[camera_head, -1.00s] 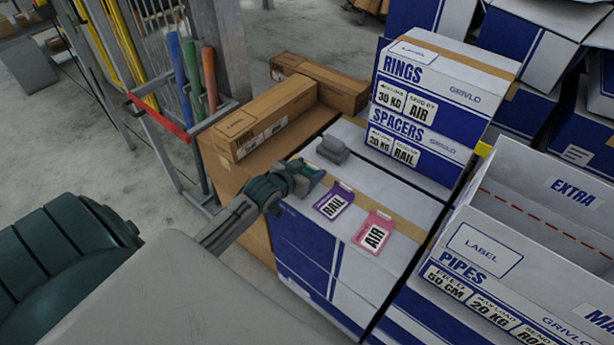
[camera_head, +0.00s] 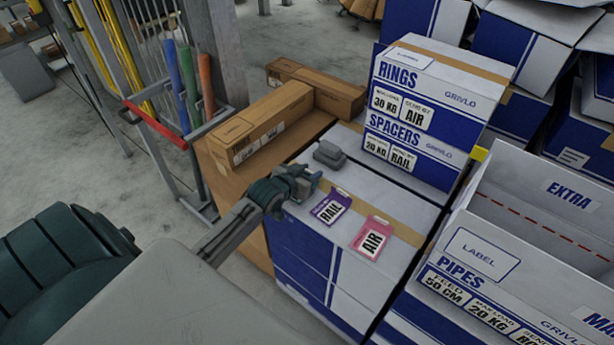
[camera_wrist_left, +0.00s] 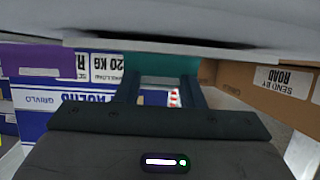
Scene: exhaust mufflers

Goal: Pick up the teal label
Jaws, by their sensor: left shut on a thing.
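My left gripper (camera_head: 306,181) is over the left edge of the white-and-blue box top, pointing down and away from me. It is shut on the teal label (camera_wrist_left: 204,70), which shows as a teal strip behind and between the fingers in the left wrist view; the gripper largely hides it in the head view. A purple RAIL label (camera_head: 331,207) and a pink AIR label (camera_head: 371,237) lie on the box top to the right of the gripper. My right gripper is not in view.
A grey device (camera_head: 329,155) sits on the box top just beyond the gripper. Brown cartons (camera_head: 262,122) stand behind on the left. RINGS and SPACERS boxes (camera_head: 425,105) are stacked behind on the right. An open PIPES box (camera_head: 500,270) is at the right.

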